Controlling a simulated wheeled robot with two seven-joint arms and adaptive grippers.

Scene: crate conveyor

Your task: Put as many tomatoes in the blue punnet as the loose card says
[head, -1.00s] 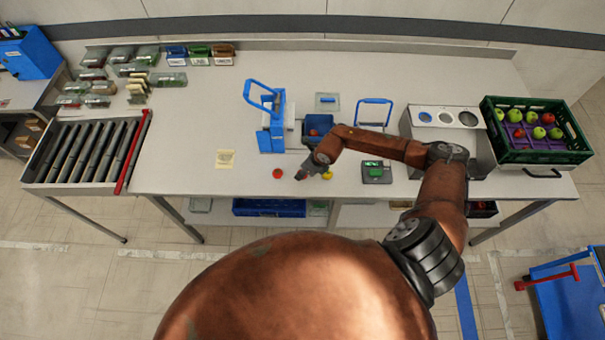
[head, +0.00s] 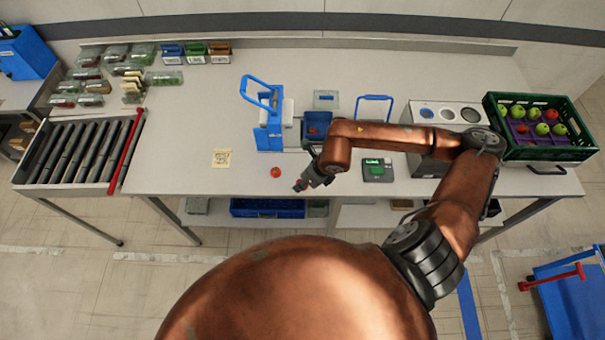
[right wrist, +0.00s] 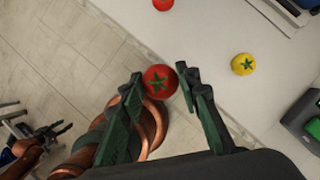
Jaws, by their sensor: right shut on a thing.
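My right gripper (head: 299,187) is low over the front edge of the table. In the right wrist view its fingers (right wrist: 162,78) are shut on a red tomato (right wrist: 158,84) with a green star-shaped calyx. Another red tomato (head: 276,172) lies on the table just to the left of the gripper. A yellow tomato (right wrist: 243,64) lies on the table in the right wrist view; my arm hides it in the head view. The blue punnet (head: 318,117) stands behind my forearm, with something red inside, partly hidden. The loose card (head: 221,158) lies to the left; its writing is too small to read.
A blue-handled device (head: 268,125) stands left of the punnet. A green crate (head: 545,154) of fruit stands at the right. The table's left middle is clear.

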